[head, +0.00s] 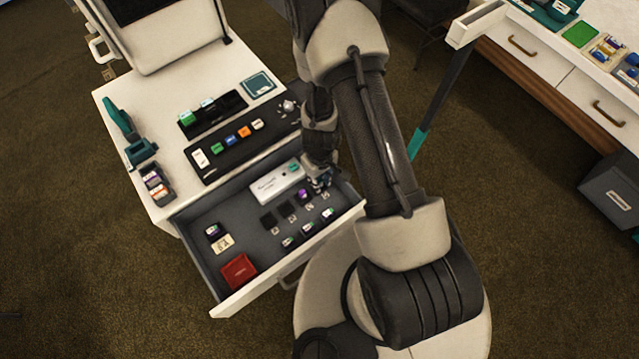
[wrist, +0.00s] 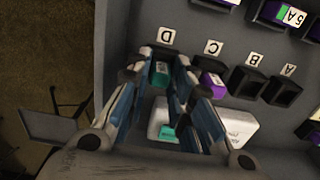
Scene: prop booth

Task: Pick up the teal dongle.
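The teal dongle (wrist: 160,75) shows in the wrist view below the label D, low between the two fingers of my gripper (wrist: 165,68). The fingers stand on either side of it, close to its sides. The fingers partly cover the dongle and its socket, and I cannot tell whether they press on it. In the head view my gripper (head: 318,178) is down in the open drawer, next to the white device, and hides the dongle.
A purple dongle (wrist: 212,84) sits beside it at C; sockets B and A look empty. A white device with a teal patch (wrist: 230,125) lies close to my fingers. The drawer (head: 190,262) also holds a red box (head: 238,271) and several small dongles.

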